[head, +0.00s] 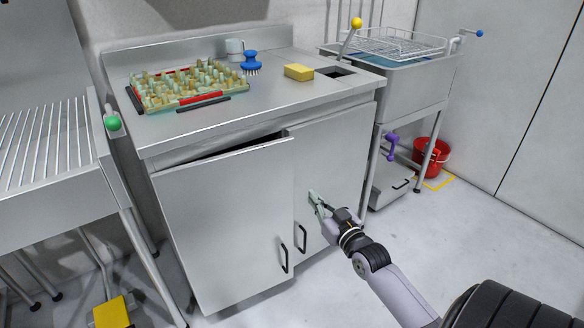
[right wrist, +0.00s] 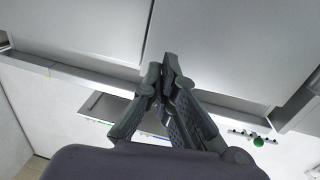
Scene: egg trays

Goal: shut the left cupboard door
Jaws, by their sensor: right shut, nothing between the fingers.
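The left cupboard door (head: 226,222) is a flat grey metal panel, ajar. A dark gap shows along its top edge, and its right edge stands out in front of the right cupboard door (head: 334,162). The left door has a black bar handle (head: 284,258) low near its right edge. The right door looks closed, with its own black handle (head: 302,237). My right gripper (head: 313,196) is shut and empty, in front of the right door and to the right of the left door's free edge. In the right wrist view its fingertips (right wrist: 165,62) meet before grey panels. My left gripper is out of view.
The counter above holds an egg tray (head: 190,84), a blue brush (head: 251,63), a yellow sponge (head: 298,72) and a pale cup (head: 235,49). A ribbed steel table (head: 45,190) stands at left. A red bucket (head: 431,156) stands at right.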

